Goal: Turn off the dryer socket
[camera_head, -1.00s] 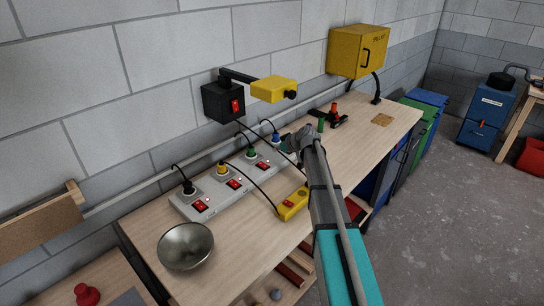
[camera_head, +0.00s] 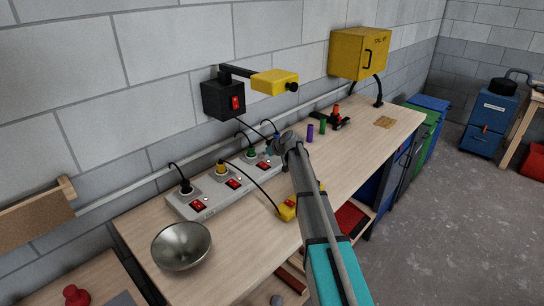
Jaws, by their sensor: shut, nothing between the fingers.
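A grey power strip (camera_head: 212,208) lies on the workbench along the wall, with a row of sockets and red rocker switches. A black plug (camera_head: 187,187), a yellow plug (camera_head: 221,168) and a green plug (camera_head: 250,153) stand in it. A blue plug at its right end is mostly hidden by my arm. No label shows which socket is the dryer's. My gripper (camera_head: 281,146) is shut and empty over the right end of the strip. It covers that end's switch, and I cannot tell whether it touches anything.
A metal bowl (camera_head: 182,246) stands at the bench's front left. A yellow box (camera_head: 288,208) lies partly behind my arm. Purple (camera_head: 310,132) and green (camera_head: 323,126) cylinders stand beyond the gripper. A black wall box (camera_head: 222,100) with a yellow-headed arm (camera_head: 275,82) overhangs the strip.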

